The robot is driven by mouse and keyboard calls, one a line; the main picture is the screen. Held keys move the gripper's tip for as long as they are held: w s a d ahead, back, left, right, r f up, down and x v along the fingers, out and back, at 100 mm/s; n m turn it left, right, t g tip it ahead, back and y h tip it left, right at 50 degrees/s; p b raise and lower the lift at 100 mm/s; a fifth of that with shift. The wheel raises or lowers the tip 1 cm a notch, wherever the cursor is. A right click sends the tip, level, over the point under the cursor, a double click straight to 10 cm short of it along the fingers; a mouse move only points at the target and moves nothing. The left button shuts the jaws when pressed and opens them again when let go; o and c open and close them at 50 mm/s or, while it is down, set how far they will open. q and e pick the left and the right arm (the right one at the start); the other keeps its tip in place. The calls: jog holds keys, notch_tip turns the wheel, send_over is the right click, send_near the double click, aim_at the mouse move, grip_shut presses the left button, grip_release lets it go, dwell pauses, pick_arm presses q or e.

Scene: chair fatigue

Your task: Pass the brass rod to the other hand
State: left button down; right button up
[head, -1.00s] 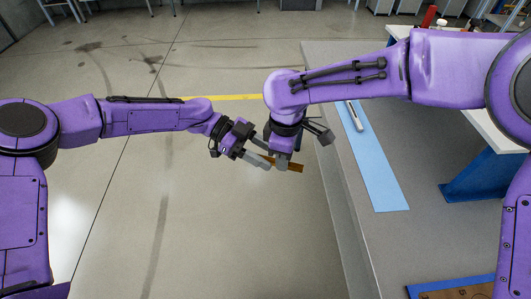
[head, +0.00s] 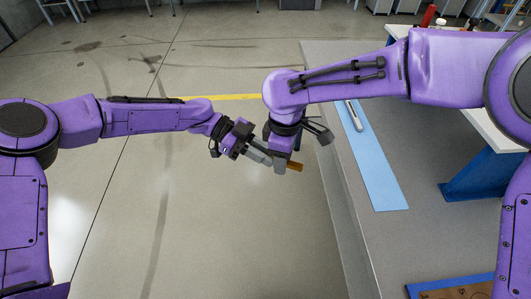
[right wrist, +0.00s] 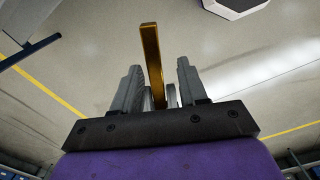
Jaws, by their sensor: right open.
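The brass rod (head: 295,167) pokes out to the right below my right gripper in the head view; its left part is hidden. In the right wrist view the rod (right wrist: 151,60) stands between the two spread fingers of my right gripper (right wrist: 156,88), with gaps on both sides. My right gripper (head: 282,160) is open around the rod, above the floor. My left gripper (head: 265,158) comes in from the left and is shut on the rod's hidden part. Grey fingertips flank the rod's lower part in the right wrist view.
A grey bench (head: 345,215) lies to the right, with a blue mat (head: 380,180) and a slim metal tool (head: 353,116) on it. A blue-edged board (head: 455,290) is at the bottom right. Open floor lies below and left of the grippers.

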notch_tip(320, 180, up, 12)
dwell(0.4)
